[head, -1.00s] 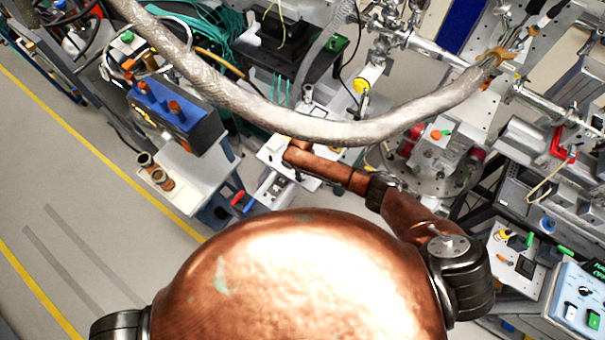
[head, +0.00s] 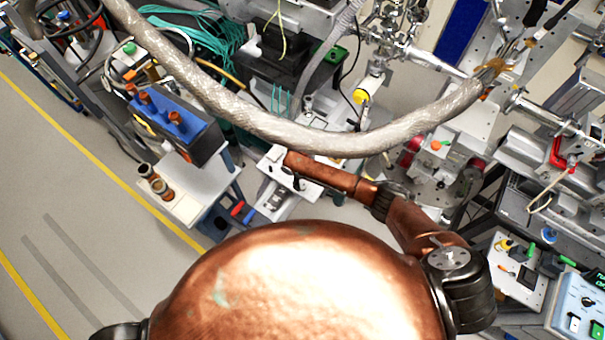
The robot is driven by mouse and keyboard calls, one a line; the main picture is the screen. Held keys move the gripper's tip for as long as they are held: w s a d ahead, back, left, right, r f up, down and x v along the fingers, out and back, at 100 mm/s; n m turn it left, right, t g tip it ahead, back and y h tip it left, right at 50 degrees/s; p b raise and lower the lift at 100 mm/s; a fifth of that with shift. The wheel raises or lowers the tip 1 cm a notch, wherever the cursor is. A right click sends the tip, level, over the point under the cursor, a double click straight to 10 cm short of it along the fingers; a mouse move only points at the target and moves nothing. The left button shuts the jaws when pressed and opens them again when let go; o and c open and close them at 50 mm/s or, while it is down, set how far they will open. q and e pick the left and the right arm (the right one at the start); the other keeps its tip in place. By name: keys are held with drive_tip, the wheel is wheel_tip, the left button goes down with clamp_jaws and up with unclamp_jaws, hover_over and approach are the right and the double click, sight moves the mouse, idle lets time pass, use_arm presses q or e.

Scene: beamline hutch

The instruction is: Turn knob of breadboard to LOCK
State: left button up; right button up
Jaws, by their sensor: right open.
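My right arm reaches up and left over a small white plate (head: 268,158) on a light stand. My right gripper (head: 297,182) is at the far end of that arm, small, dark and mostly hidden under the copper forearm. It is open, at or just above the plate's right part; I cannot tell whether it touches anything. A panel with dark switches (head: 276,198) sits just below the plate. I cannot make out the breadboard's knob or any LOCK marking. My left gripper is out of view.
A thick braided silver hose (head: 335,142) arcs across the view just above my right forearm. Beamline pipes and instruments crowd the right. Grey floor (head: 80,230) is open at lower left.

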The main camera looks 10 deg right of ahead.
sight(302, 186)
wheel_tip(302, 186, up, 8)
drive_tip(key=shift+r, duration=0.15)
idle(0.6)
